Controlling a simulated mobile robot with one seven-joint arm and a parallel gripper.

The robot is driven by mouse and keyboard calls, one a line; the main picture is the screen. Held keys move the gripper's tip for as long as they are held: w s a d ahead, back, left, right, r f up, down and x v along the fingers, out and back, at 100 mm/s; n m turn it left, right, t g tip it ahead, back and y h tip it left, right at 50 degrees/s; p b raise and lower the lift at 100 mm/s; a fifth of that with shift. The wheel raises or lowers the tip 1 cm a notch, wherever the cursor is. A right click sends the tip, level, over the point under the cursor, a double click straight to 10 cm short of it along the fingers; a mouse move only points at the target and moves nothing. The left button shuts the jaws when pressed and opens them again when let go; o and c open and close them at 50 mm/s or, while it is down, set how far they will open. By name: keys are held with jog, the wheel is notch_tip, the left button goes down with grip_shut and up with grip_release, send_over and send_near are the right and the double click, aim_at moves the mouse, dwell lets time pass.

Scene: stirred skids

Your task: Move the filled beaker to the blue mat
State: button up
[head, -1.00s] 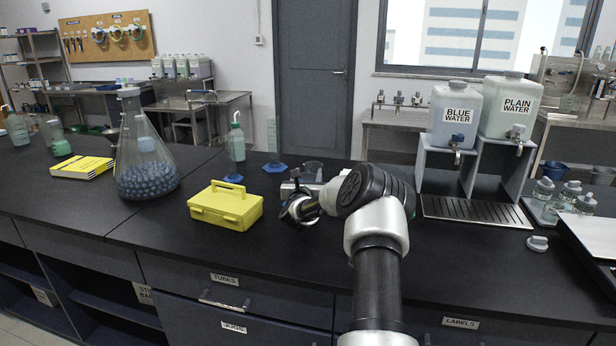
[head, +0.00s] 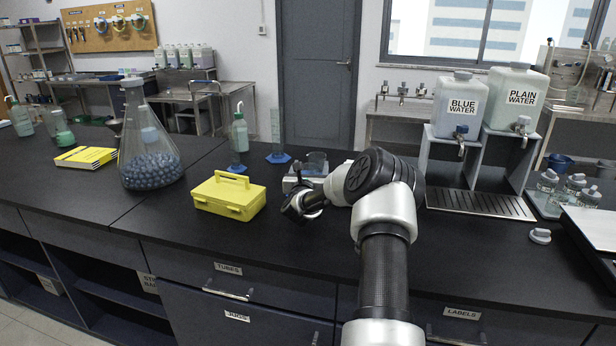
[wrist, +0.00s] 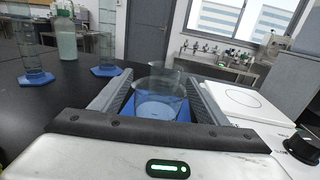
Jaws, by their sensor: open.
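The clear beaker (wrist: 160,98) stands upright on the blue mat (wrist: 127,112) in the wrist view, with pale blue liquid in its lower part. My gripper (wrist: 158,92) is open, with one finger on each side of the beaker and gaps between fingers and glass.
Two glass cylinders with blue bases (wrist: 107,45) (wrist: 32,50) and a green-capped bottle (wrist: 66,35) stand left of the beaker. A white plate (wrist: 245,100) lies right. The yellow box (head: 230,197) is left of my arm; water tanks (head: 460,103) are right.

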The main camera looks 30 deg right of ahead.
jog(key=v, duration=1)
jog(key=shift+s, duration=0.1)
